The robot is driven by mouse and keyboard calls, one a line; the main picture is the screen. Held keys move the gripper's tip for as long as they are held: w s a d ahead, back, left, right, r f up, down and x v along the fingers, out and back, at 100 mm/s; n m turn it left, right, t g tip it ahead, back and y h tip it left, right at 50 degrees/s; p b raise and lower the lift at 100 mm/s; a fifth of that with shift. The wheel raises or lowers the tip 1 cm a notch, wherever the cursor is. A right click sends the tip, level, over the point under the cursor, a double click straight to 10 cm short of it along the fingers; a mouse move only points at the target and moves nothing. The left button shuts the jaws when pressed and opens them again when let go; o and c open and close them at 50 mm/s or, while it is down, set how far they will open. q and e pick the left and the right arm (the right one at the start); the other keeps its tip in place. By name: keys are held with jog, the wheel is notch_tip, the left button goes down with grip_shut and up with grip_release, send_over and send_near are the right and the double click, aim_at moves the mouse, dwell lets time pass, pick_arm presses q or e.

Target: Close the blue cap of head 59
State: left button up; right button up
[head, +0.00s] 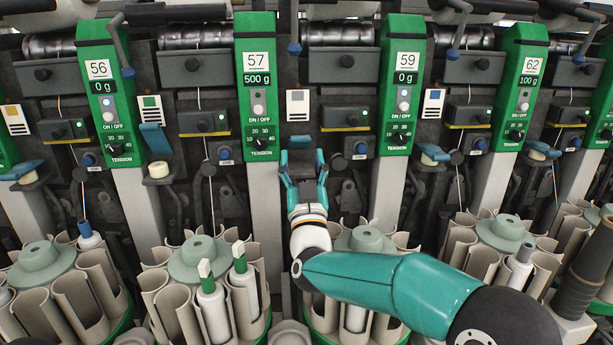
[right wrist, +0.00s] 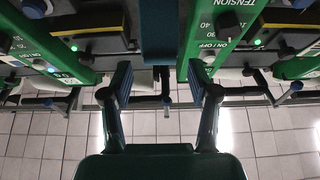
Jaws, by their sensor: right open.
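The green panel marked 59 (head: 403,85) stands right of centre in the head view. My right gripper (head: 303,165) is raised between panels 57 and 59, with its two fingers apart and nothing held. A blue cap (head: 300,141) stands raised just beyond the fingertips, partly hidden by the gripper. In the right wrist view the open fingers (right wrist: 160,85) point at a blue flat piece (right wrist: 158,35) that appears between them, seemingly this cap. I cannot tell whether they touch it. My left gripper is not in view.
Other green panels, 57 (head: 257,80) and 62 (head: 522,80), flank the area. Another raised blue cap (head: 157,138) is beside panel 56; a lower one (head: 433,152) is right of 59. Bobbin magazines (head: 205,260) fill the space below. Levers and knobs crowd the machine face.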

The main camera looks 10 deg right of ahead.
jog(key=s, duration=0.7)
jog(key=shift+r, duration=0.1)
jog(key=c, duration=0.4)
jog(key=r+p, duration=0.1)
jog(key=p, duration=0.1)
jog(key=r+p, duration=0.1)
jog(key=p, duration=0.1)
jog(key=shift+w+r+g, duration=0.2)
jog(key=shift+w+g, duration=0.15)
jog(key=shift+g, duration=0.05)
grip_shut()
notch_tip(320, 180, up, 7)
jog(key=w+g+p, duration=0.1)
jog(key=g+p, duration=0.4)
jog(key=p, duration=1.3)
jog(key=w+p, duration=0.2)
jog(key=w, duration=0.3)
jog(key=w+p, duration=0.2)
jog(key=w, duration=0.2)
jog(key=shift+w+f, duration=0.2)
jog(key=shift+w, duration=0.2)
jog(key=shift+s+f+p, duration=0.2)
jog(key=shift+f, duration=0.45)
jog(key=shift+s+f+p, duration=0.2)
jog(key=shift+s+f, duration=0.05)
jog(key=shift+f, duration=0.4)
jog(key=shift+s+f+p, duration=0.2)
jog(key=shift+f, duration=0.45)
